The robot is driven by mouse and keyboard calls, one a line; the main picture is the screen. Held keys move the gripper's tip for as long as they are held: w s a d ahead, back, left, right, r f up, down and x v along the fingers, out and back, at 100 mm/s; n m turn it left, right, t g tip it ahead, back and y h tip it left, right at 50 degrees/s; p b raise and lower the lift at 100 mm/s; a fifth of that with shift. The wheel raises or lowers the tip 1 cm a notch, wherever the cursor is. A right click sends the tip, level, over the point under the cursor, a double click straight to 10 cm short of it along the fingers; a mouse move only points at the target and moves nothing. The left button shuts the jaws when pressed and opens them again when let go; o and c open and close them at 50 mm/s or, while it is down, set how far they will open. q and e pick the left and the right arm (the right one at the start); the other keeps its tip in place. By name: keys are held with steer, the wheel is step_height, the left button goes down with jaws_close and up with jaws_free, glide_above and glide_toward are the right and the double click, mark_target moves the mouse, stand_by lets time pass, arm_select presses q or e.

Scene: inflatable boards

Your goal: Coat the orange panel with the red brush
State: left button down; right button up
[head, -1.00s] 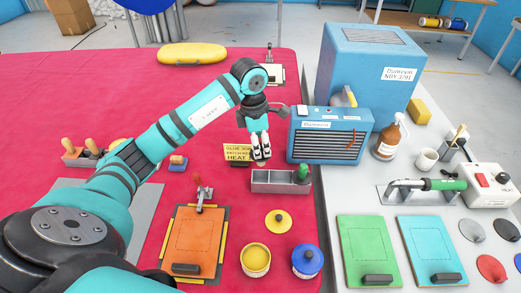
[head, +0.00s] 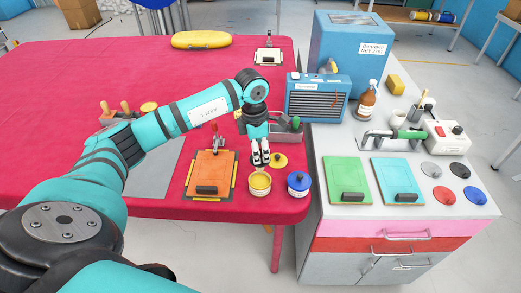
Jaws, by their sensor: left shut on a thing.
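The orange panel (head: 211,168) lies flat on the red table, in a dark and yellow frame, with a dark block at its near edge and a red-handled clamp (head: 217,143) at its far edge. My left gripper (head: 261,160) points down just above the open yellow pot (head: 260,182), right of the panel. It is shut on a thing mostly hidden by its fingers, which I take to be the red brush. The grey tray (head: 286,137) behind it shows a green-handled brush (head: 296,124). My right gripper is out of view.
A yellow lid (head: 279,161) and a blue pot (head: 298,184) stand near the gripper. The bench at right carries green (head: 346,179) and cyan panels (head: 397,178), a blue heater (head: 318,97) and a spray bottle (head: 367,98).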

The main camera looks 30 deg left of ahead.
mark_target(260, 165)
arm_select(q)
steer(key=f, duration=0.1)
steer(key=b, duration=0.1)
steer(key=f, duration=0.1)
steer(key=shift+w+a+f, duration=0.25)
steer(key=shift+w+f, duration=0.05)
steer(key=shift+w, duration=0.05)
step_height(260, 165, down, 3)
steer(key=shift+s+d+b, duration=0.15)
steer(key=shift+b, duration=1)
steer(key=shift+f, duration=0.25)
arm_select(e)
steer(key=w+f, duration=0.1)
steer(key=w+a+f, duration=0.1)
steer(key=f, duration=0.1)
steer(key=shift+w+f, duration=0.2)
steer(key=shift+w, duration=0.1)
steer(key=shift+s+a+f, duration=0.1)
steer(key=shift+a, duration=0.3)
arm_select(q)
steer(key=shift+f+b, duration=0.25)
steer(key=shift+b, duration=0.05)
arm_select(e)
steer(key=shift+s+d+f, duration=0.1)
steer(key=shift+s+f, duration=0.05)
arm_select(q)
steer(key=shift+f, duration=0.2)
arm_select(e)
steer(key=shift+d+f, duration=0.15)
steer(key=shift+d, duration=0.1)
